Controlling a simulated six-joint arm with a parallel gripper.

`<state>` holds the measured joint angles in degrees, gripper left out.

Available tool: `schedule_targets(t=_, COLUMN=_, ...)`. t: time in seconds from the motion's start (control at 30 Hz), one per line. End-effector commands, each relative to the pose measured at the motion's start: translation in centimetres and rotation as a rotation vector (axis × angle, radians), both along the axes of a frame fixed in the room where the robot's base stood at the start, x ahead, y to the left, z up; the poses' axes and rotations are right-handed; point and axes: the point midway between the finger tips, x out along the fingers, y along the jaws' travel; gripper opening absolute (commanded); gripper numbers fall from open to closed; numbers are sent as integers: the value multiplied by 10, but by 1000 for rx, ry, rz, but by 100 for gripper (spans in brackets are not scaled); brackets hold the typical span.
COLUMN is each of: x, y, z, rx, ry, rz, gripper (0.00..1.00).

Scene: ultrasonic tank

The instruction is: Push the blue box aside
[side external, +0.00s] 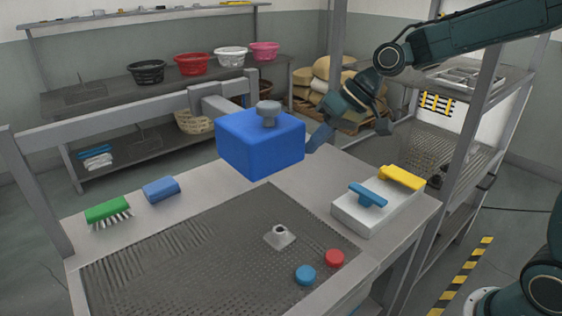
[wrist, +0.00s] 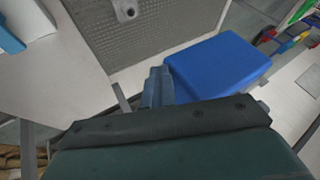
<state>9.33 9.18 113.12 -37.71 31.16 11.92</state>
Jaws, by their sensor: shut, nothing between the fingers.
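The blue box (side external: 250,145) has a grey knob on top and sits at the end of a grey beam, over the far edge of the table. It also shows in the wrist view (wrist: 222,66), right of the fingers. My gripper (side external: 315,143) is shut and empty, just right of the box in the side view. In the wrist view its fingers (wrist: 159,76) point close along the box's left edge. I cannot tell whether they touch it. The box's underside and far side are hidden.
The table has a dark perforated panel (side external: 180,262) with a small grey fitting (side external: 280,237), and blue (side external: 305,275) and red (side external: 334,257) buttons. A green brush (side external: 106,210) and blue sponge (side external: 161,190) lie left. A white block (side external: 375,213) stands right; a metal rack post (side external: 475,135) rises beyond.

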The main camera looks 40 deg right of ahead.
Motion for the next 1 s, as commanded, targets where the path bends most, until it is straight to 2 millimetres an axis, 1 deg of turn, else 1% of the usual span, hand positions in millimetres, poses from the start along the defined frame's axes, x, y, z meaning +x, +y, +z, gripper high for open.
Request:
schedule_targets(t=0.03, x=-1, y=8, z=0, rx=1, ry=-1, rz=7, gripper=0)
schedule_targets(t=0.17, x=-1, y=27, z=0, rx=2, ry=0, rz=8, gripper=0)
schedule_targets(t=0.6, x=-1, y=108, z=0, rx=2, ry=-1, rz=9, gripper=0)
schedule_targets(t=0.8, x=-1, y=132, z=0, rx=2, ry=1, rz=5, gripper=0)
schedule_targets(t=1.0, x=0, y=141, z=0, rx=2, ry=0, rz=3, gripper=0)
